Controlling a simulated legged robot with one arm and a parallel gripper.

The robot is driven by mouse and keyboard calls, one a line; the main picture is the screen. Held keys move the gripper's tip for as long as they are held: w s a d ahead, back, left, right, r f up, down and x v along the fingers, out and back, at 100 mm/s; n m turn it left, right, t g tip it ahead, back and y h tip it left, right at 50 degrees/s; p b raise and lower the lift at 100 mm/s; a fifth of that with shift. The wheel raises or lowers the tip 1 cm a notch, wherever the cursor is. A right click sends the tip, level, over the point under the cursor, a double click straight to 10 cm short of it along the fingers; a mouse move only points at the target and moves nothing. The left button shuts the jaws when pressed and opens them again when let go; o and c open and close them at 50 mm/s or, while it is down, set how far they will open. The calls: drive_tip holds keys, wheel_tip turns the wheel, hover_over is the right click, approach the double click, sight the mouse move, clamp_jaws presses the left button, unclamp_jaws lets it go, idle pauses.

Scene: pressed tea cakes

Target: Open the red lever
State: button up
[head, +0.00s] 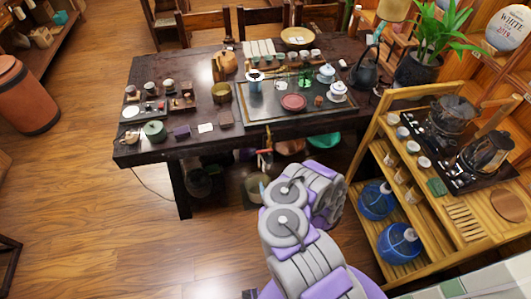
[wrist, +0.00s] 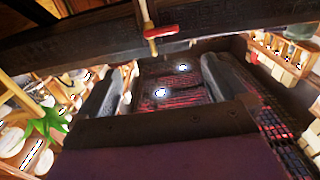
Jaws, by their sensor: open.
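The red lever (wrist: 161,31) shows near the top middle of the wrist view, a short red bar on a brass-coloured stem (wrist: 147,13). In the head view a small red and brass fitting (head: 265,153) hangs at the front edge of the dark table. My gripper (wrist: 166,85) is open, its two dark fingers spread left and right in the wrist view with nothing seen held between them. The lever appears beyond and above the gap between the fingers, apart from them. In the head view my purple and grey arm hides the gripper.
The dark table (head: 190,148) carries teaware and a tray. A wooden shelf rack (head: 398,185) with blue water bottles (head: 377,201) stands close right of my arm. Open floor lies to the left.

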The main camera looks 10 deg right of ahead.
drive_tip(key=w, duration=0.1)
drive_tip(key=b, duration=0.4)
approach(265, 151)
drive_tip(key=w, duration=0.7)
drive_tip(key=shift+w+a+f, duration=0.1)
drive_tip(key=shift+w+f, duration=0.2)
drive_tip(key=shift+f, duration=0.05)
drive_tip(key=shift+w+r, duration=0.15)
drive_tip(key=shift+w, duration=0.55)
drive_tip(key=c, duration=1)
drive_tip(key=shift+o, duration=0.2)
